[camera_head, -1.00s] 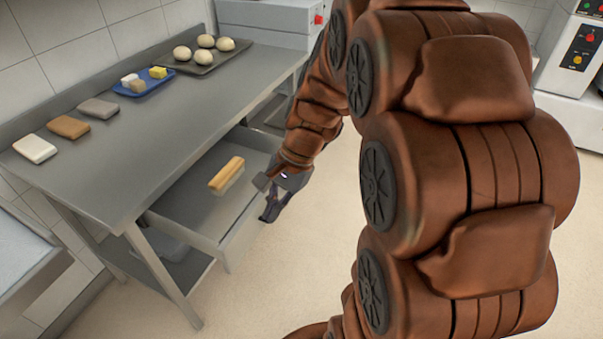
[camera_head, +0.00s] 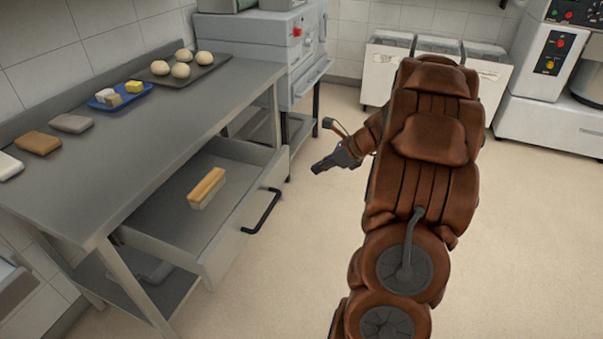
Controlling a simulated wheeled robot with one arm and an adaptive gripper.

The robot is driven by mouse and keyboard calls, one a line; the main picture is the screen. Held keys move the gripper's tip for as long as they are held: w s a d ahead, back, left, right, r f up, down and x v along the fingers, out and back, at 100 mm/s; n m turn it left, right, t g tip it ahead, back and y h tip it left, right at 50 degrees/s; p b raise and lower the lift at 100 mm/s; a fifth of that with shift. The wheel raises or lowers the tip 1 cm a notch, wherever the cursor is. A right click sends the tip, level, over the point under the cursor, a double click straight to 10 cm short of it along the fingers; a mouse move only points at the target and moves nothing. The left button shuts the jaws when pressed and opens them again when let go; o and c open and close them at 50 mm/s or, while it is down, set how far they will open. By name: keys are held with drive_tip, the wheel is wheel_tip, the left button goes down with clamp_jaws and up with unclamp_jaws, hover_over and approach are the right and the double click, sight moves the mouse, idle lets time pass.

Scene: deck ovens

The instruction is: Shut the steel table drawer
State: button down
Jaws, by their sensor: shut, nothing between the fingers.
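The steel table (camera_head: 150,133) stands at the left, and its drawer (camera_head: 231,239) is pulled out toward the open floor. The drawer front carries a dark bar handle (camera_head: 262,212). A brush-like block with a tan top and pale underside (camera_head: 206,188) lies inside the drawer. My gripper (camera_head: 318,168) is shut and empty. In the picture it is right of the drawer's far corner and apart from the handle, over the floor. My arm fills the middle right.
On the tabletop are several blocks (camera_head: 71,123), a blue tray (camera_head: 121,104) with small pieces, and a dark tray (camera_head: 210,66) with dough balls. A grey machine (camera_head: 262,40) stands behind. White bins (camera_head: 385,57) stand at the back. The floor before the drawer is clear.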

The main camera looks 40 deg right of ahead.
sight(278, 180)
drive_tip(key=x, duration=0.3)
drive_tip(key=r+x, duration=0.1)
drive_tip(key=x, duration=0.3)
drive_tip(key=w+a+x, duration=0.1)
drive_tip(key=x, duration=0.3)
drive_tip(key=shift+w+r+p, duration=0.15)
drive_tip(key=shift+p, duration=0.15)
drive_tip(key=shift+w+a, duration=0.2)
drive_tip(key=shift+w, duration=0.35)
drive_tip(key=shift+a, duration=0.1)
